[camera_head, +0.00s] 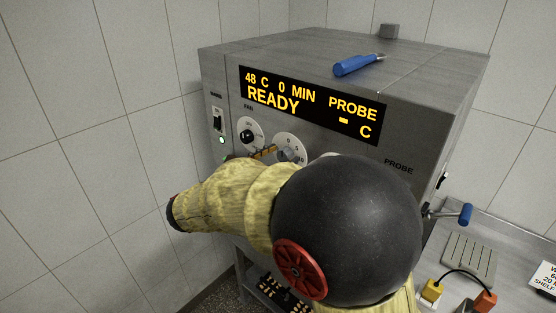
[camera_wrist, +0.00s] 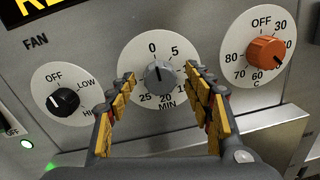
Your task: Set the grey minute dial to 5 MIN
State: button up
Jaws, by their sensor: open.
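The grey minute dial (camera_wrist: 160,78) sits on a white round plate in the wrist view, with numbers from 0 to 25 around it. Its pointer is near the 0 at the top. My gripper (camera_wrist: 159,74) is open, with one yellow-padded finger on each side of the dial. I cannot tell whether either finger touches it. In the head view the dial (camera_head: 286,155) is partly covered by my arm, and part of my gripper (camera_head: 264,153) shows beside it. The display (camera_head: 310,105) reads 48 C, 0 MIN, READY.
A black fan dial (camera_wrist: 63,101) is to the left, pointing near OFF. An orange temperature dial (camera_wrist: 266,52) is to the right. A metal handle or ledge (camera_wrist: 255,122) juts out below it. A blue-handled tool (camera_head: 357,65) lies on top of the oven.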

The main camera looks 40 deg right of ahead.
jog(key=c, duration=0.3)
jog(key=c, duration=0.8)
